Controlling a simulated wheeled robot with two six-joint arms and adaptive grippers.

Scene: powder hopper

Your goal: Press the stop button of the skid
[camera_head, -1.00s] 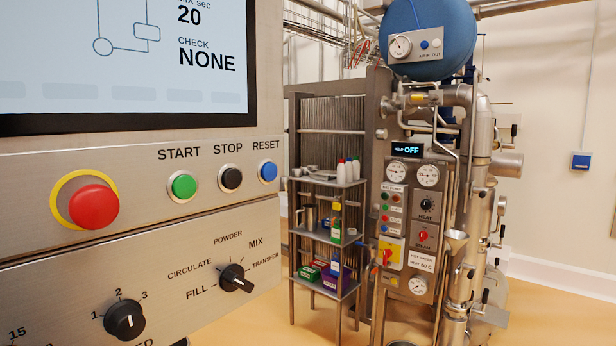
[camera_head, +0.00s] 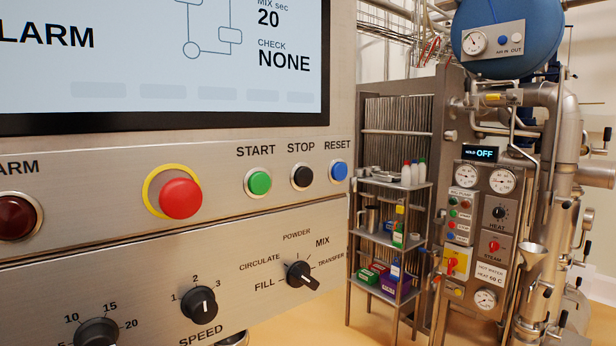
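The skid's control panel (camera_head: 120,170) fills the left of the head view. The black STOP button (camera_head: 302,177) sits between the green START button (camera_head: 258,182) and the blue RESET button (camera_head: 338,171). A red mushroom button (camera_head: 180,198) on a yellow ring is left of them. The panel screen (camera_head: 160,60) above is lit and reads MIX sec 20 and CHECK NONE. Nothing touches the buttons. Neither gripper shows in this view.
Below the buttons are a mode selector knob (camera_head: 300,273) and a SPEED knob (camera_head: 199,304). A dark red alarm lamp (camera_head: 16,216) is at far left. Right of the panel stand a shelf rack (camera_head: 394,238), a machine with gauges (camera_head: 480,215) and a blue tank (camera_head: 507,35).

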